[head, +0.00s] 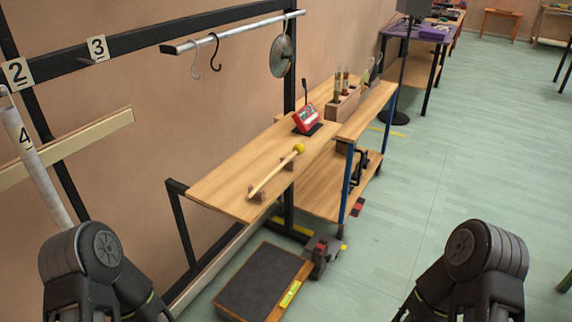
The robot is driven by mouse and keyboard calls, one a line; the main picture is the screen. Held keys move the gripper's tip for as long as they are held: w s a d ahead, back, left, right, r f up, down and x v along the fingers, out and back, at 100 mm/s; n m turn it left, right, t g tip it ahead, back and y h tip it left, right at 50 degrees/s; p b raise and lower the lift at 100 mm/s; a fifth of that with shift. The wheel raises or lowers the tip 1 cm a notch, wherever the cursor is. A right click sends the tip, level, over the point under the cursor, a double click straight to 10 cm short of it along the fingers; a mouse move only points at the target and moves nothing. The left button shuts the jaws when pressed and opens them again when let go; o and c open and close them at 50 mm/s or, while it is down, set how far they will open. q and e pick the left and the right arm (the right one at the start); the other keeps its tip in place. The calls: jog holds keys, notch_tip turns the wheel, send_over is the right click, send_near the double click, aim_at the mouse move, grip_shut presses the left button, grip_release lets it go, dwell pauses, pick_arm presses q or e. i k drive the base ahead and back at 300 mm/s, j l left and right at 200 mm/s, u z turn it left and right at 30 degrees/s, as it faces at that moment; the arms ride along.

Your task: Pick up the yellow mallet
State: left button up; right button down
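The yellow mallet (276,172) has a pale wooden stick and a round yellow head. It lies across two small brown rests on the wooden shelf (222,187), with its head toward the back right. Only parts of my two arms show, at the lower left and lower right edges of the head view, both apart from the mallet. Neither gripper's fingertips are in view.
A red device (307,118) stands behind the mallet. A metal disc (281,56) and hooks hang from a rail (240,33) above. A dark-topped box (258,282) sits on the floor below. A wooden holder (343,103) stands farther back. Floor on the right is clear.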

aim_at(299, 148)
jog(key=u, duration=1.55)
jog(key=l+u, duration=0.15)
jog(key=u, duration=0.3)
jog(key=k+l, duration=0.65)
jog(key=l, duration=0.1)
